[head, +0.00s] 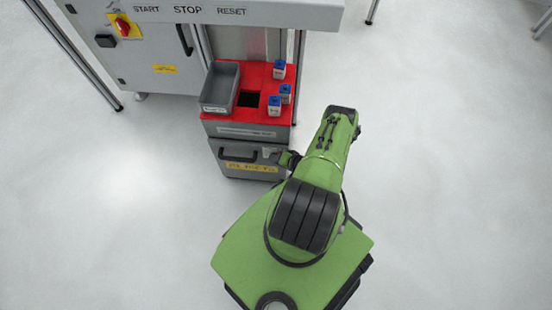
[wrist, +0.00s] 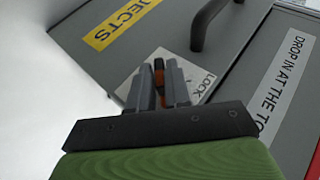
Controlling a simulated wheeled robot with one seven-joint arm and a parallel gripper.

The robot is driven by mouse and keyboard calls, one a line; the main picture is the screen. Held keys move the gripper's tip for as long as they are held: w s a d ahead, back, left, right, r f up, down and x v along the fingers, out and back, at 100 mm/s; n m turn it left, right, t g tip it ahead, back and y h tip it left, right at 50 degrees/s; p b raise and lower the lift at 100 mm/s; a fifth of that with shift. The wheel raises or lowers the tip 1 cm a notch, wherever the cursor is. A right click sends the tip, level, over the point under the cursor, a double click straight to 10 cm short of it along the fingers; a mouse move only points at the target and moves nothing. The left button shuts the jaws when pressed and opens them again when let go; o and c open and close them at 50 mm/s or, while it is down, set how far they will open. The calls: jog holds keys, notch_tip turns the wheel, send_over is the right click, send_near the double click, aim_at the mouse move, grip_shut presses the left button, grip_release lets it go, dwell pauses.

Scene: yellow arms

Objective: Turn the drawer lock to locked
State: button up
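The grey drawer (head: 234,172) has a black handle and a yellow label; its front also shows in the wrist view (wrist: 150,45). A pale lock plate with the word LOCK (wrist: 205,85) is on that front, right of the handle in the head view. A small orange and black lock knob (wrist: 159,76) stands at the plate. My gripper (wrist: 160,80) has one grey finger on each side of the knob, with no clear gap showing. In the head view my gripper (head: 286,158) is at the drawer's right side. The fingers hide much of the knob, and I cannot read its position.
Above the drawer is a red top (head: 262,117) with a grey bin (head: 220,86), a square dark opening and several blue-capped bottles (head: 274,105). A grey control cabinet (head: 150,60) stands behind left. The floor to both sides is clear.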

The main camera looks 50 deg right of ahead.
grip_shut()
jog(key=shift+r, duration=0.1)
jog(key=g+h+p, duration=0.1)
jog(key=g, duration=0.1)
jog(key=w+n+g+h+p, duration=0.1)
jog(key=g, duration=0.1)
jog(key=a+n+g+h+p, duration=0.1)
jog(key=g+h, duration=0.1)
jog(key=shift+w+r, duration=0.2)
jog(key=shift+w+a+f+n+g+h+b, duration=0.15)
jog(key=shift+n+g+h+b, duration=0.3)
jog(key=shift+g+h+b, duration=0.95)
jog(key=shift+a+f+n+g+h+b, duration=0.2)
jog(key=shift+n+g+h+b, duration=0.4)
jog(key=shift+g+h, duration=1.4)
jog(key=shift+g, duration=0.5)
